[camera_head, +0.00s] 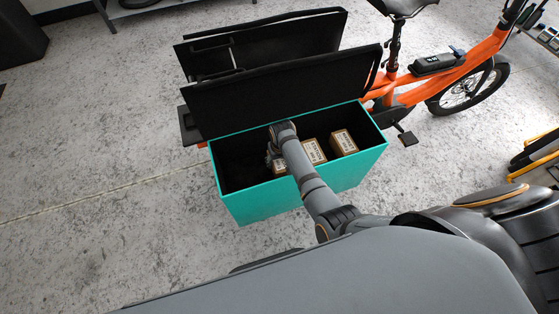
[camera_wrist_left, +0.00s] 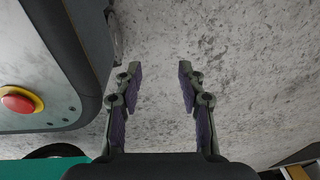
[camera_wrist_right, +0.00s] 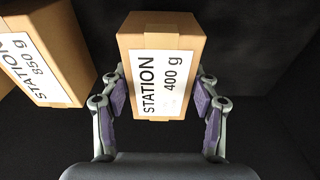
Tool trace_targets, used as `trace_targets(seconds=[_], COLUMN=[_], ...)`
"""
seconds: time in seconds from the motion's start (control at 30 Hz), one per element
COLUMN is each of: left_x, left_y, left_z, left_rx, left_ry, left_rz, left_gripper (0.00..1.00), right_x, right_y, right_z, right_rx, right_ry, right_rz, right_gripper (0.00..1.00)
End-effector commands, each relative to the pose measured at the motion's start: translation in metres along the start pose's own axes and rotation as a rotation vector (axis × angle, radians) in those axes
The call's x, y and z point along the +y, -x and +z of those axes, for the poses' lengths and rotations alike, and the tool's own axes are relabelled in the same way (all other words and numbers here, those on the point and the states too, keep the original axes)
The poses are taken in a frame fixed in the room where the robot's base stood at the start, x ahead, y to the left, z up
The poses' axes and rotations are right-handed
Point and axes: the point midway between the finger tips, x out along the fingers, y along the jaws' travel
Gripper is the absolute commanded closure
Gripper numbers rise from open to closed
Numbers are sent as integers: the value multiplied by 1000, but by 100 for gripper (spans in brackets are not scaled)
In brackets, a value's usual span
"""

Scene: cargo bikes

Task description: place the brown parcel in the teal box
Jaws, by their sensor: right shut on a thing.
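The brown parcel (camera_wrist_right: 160,65), labelled "STATION 400 g", is between the fingers of my right gripper (camera_wrist_right: 160,97) in the right wrist view. In the head view this gripper (camera_head: 273,157) is down inside the teal box (camera_head: 265,202), shut on the parcel (camera_head: 280,168), which is partly hidden by my arm. The parcel is inside the walls; whether it touches the bottom I cannot tell. My left gripper (camera_wrist_left: 160,72) is open and empty above the grey floor in the left wrist view.
Two other brown parcels (camera_head: 314,151) (camera_head: 343,142) stand in the box to the right; the nearer, labelled "STATION 850 g" (camera_wrist_right: 45,60), shows beside the held one. The box's left part is dark and empty. Black panels (camera_head: 280,90) and an orange bike (camera_head: 480,55) stand behind.

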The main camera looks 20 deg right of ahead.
Motion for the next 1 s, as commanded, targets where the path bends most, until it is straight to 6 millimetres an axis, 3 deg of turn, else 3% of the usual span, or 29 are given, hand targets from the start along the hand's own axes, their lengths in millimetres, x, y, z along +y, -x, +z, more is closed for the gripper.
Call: trace_targets(seconds=[0.07, 0.1, 0.23, 0.53, 0.67, 0.87, 1.0], left_x=[0, 0, 0, 0, 0, -4, -6], left_y=[-1, -1, -1, -1, 2, 44, 78], left_z=[0, 0, 0, -1, -1, 22, 18], left_rx=[0, 0, 1, 4, 8, -8, -4], left_ry=[0, 0, 0, 0, 0, -1, -1], left_rz=[0, 0, 0, 0, 0, 0, 0], left_gripper=[60, 60, 60, 60, 60, 60, 60], right_x=[0, 0, 0, 0, -1, 0, 0], right_y=[-5, -6, -8, -9, 2, 49, 78], right_z=[5, 7, 8, 10, 8, 4, 2], right_rx=[-10, -12, -15, -18, -16, -14, -12], right_ry=[0, 0, 0, 0, 0, 1, 0], right_rz=[0, 0, 0, 0, -1, 0, 0], right_gripper=[88, 34, 17, 17, 17, 17, 17])
